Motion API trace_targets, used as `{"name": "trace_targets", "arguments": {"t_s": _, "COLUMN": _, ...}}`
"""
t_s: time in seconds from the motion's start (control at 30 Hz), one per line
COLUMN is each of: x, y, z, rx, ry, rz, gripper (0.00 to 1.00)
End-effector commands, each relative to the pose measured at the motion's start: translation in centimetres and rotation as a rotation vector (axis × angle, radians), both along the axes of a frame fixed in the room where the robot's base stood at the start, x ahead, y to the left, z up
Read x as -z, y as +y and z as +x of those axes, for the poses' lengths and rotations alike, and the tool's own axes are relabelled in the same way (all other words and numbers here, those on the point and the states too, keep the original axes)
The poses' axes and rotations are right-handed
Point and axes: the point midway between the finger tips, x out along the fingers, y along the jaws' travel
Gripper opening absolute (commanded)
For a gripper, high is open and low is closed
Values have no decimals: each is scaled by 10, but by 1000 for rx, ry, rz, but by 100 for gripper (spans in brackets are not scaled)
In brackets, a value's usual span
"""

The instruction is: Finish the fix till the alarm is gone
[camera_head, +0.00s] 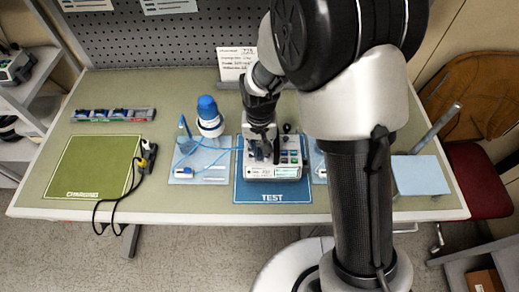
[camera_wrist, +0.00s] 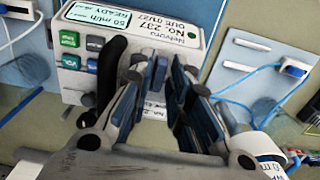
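The pump (camera_head: 272,173) is a white box with coloured buttons on the blue TEST mat (camera_head: 245,192). In the wrist view the pump (camera_wrist: 165,22) appears turned, with a label reading No. 237. No alarm sign is legible. My gripper (camera_wrist: 170,75) is over the pump, fingers close together with a narrow gap and nothing clearly between them. In the head view my gripper (camera_head: 262,153) partly hides the pump.
A light blue mat (camera_head: 180,172) with a blue-capped bottle (camera_head: 209,118) and blue tubing lies left of the pump. A written card (camera_head: 237,62) stands behind.

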Motion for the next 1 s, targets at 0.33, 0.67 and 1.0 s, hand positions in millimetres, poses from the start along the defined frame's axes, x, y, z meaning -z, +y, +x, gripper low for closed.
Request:
{"name": "trace_targets", "arguments": {"t_s": 0.33, "x": -68, "y": 1, "z": 2, "rx": 0, "ry": -7, "rz": 3, "gripper": 18}}
{"name": "trace_targets", "arguments": {"t_s": 0.67, "x": -113, "y": 0, "z": 1, "rx": 0, "ry": -2, "rz": 1, "gripper": 18}}
{"name": "trace_targets", "arguments": {"t_s": 1.0, "x": -116, "y": 0, "z": 0, "rx": 0, "ry": -1, "rz": 0, "gripper": 18}}
